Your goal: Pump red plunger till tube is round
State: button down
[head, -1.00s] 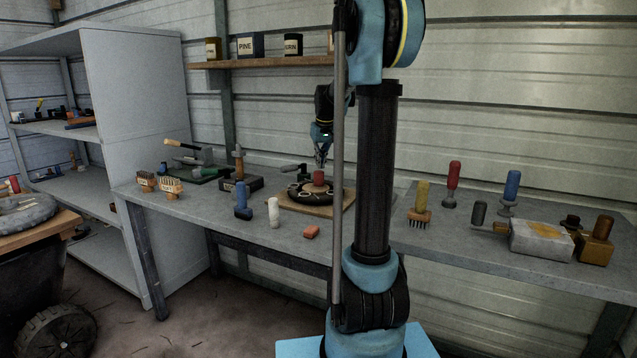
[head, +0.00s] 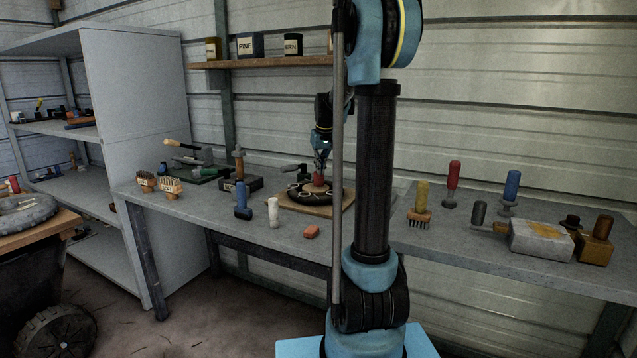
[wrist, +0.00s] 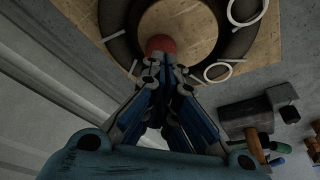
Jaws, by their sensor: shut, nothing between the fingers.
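The red plunger (head: 319,180) stands at the tube on the bench; its red top also shows in the wrist view (wrist: 160,43). The dark tube (head: 333,193) lies as a ring on a wooden board (head: 304,208), with white loops around it in the wrist view. My gripper (head: 321,172) is shut and empty, its fingertips (wrist: 162,58) at the red top. They appear to touch it or sit just over it; I cannot tell which. The fingers hide part of the plunger, and its lower part is not visible. The tube's full shape is partly hidden.
More handled tools and a grey box (head: 541,238) are on the right bench.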

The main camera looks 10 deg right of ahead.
jog(key=shift+f, duration=1.1)
jog(key=shift+r, duration=1.75)
jog(key=shift+f, duration=0.1)
jog(key=shift+f, duration=1.65)
jog(key=shift+r, duration=1.75)
jog(key=shift+r, duration=0.1)
